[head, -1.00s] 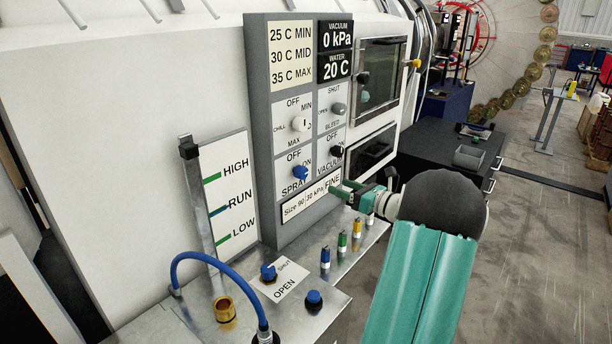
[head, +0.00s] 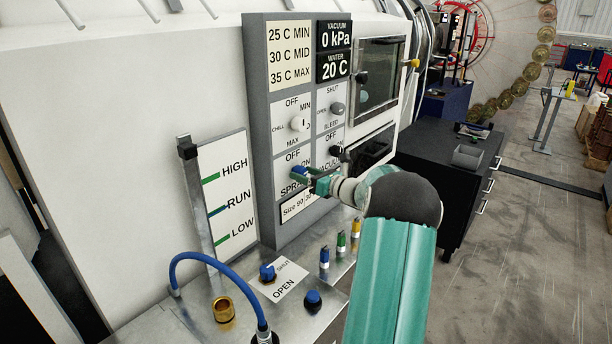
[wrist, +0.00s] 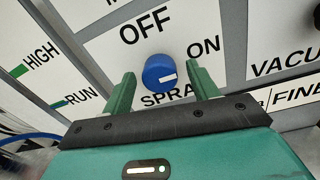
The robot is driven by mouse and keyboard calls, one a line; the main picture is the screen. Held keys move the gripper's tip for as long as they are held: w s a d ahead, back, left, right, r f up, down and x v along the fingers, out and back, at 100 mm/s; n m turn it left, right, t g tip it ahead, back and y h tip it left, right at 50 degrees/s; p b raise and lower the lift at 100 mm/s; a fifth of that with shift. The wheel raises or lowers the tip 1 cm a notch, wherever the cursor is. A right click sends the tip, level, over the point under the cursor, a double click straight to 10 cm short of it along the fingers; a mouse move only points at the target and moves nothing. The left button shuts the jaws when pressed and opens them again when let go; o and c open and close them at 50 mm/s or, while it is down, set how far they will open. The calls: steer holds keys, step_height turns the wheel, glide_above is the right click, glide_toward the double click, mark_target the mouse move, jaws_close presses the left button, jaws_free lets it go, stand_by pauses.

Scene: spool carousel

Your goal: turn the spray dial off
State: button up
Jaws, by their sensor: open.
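The spray dial (head: 298,171) is a blue knob on the grey control panel's lower left plate. In the wrist view the spray dial (wrist: 160,70) sits between OFF above and ON at the right, with SPRAY below. Its white mark lies on its right side, on the ON side rather than toward OFF. My gripper (head: 308,178) is at the panel, in front of the dial. In the wrist view my gripper (wrist: 162,76) is open, one green finger on each side of the dial, with a visible gap on both sides. Whether the fingertips reach the dial's depth is unclear.
A black vacuum dial (head: 338,152) is just right of my gripper, and a white chill dial (head: 299,124) is above. A level gauge (head: 225,195) stands left. Below, a metal shelf carries a blue valve knob (head: 267,272) and a blue hose (head: 205,256).

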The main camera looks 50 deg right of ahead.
steer(key=c, duration=1)
steer(key=shift+n, duration=0.5)
steer(key=n, duration=1.2)
steer(key=shift+s+a+n+h, duration=0.1)
steer(key=shift+n+h, duration=0.2)
steer(key=shift+n, duration=2.1)
